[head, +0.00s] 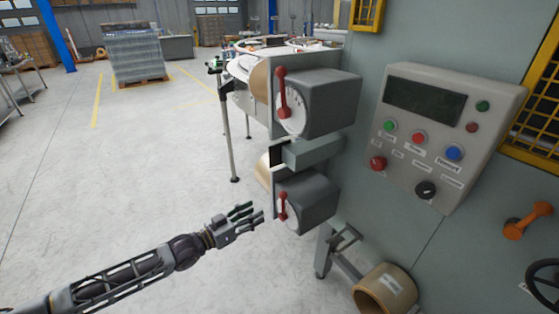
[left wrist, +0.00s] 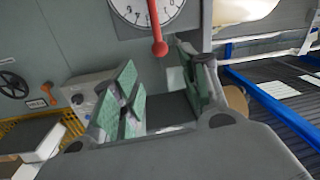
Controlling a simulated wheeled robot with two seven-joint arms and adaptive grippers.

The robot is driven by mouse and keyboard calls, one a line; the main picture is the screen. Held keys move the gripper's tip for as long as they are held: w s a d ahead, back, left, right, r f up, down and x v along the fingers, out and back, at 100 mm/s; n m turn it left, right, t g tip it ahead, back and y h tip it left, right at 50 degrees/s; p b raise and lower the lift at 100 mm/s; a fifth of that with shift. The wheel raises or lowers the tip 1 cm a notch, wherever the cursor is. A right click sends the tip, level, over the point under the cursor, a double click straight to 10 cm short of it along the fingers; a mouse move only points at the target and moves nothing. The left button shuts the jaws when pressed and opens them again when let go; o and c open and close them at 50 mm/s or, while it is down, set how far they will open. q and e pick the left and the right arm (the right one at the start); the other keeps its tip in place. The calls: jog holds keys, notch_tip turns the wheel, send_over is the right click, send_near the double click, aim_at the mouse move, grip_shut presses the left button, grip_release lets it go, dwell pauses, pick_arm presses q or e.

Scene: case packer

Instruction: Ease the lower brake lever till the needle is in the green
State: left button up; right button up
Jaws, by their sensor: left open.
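The lower brake lever (head: 283,206) is red with a round knob and stands in front of a white dial (head: 290,217) on the lower grey box (head: 312,196). My left gripper (head: 254,211) is open and empty, just left of this lever and apart from it. In the left wrist view, a red lever (left wrist: 156,30) crosses a numbered white dial (left wrist: 127,12), its knob beyond the gap between my green-padded fingers (left wrist: 157,62). The needle and any green zone cannot be made out. My right gripper is not in view.
The upper brake lever (head: 282,92) sits on a similar box (head: 325,100) above. A control panel (head: 445,130) with buttons is at right, with an orange handle (head: 527,221) below it. A cardboard-coloured roll (head: 385,290) lies low.

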pick_arm(q)
jog(key=shift+s+f, duration=0.1)
jog(key=shift+f, duration=0.15)
jog(key=shift+c, duration=1.3)
jog(key=shift+n, duration=0.6)
jog(key=s+f, duration=0.1)
jog(key=s+d+f+b, duration=0.1)
jog(key=f, duration=0.1)
jog(key=s+f, duration=0.1)
jog(key=f, duration=0.1)
jog(key=shift+d+f, duration=0.15)
jog(key=shift+d, duration=0.05)
grip_shut()
jog(key=r+m, duration=0.1)
jog(key=m, duration=0.6)
jog(key=s+d+r+m+b, duration=0.1)
jog(key=m, duration=0.6)
jog(key=s+d+r+m, duration=0.1)
jog(key=m, duration=0.6)
jog(key=shift+s+d+r+g+h+b, duration=0.2)
jog(key=shift+s+d+g+h+b, duration=0.1)
jog(key=shift+h+b, duration=0.1)
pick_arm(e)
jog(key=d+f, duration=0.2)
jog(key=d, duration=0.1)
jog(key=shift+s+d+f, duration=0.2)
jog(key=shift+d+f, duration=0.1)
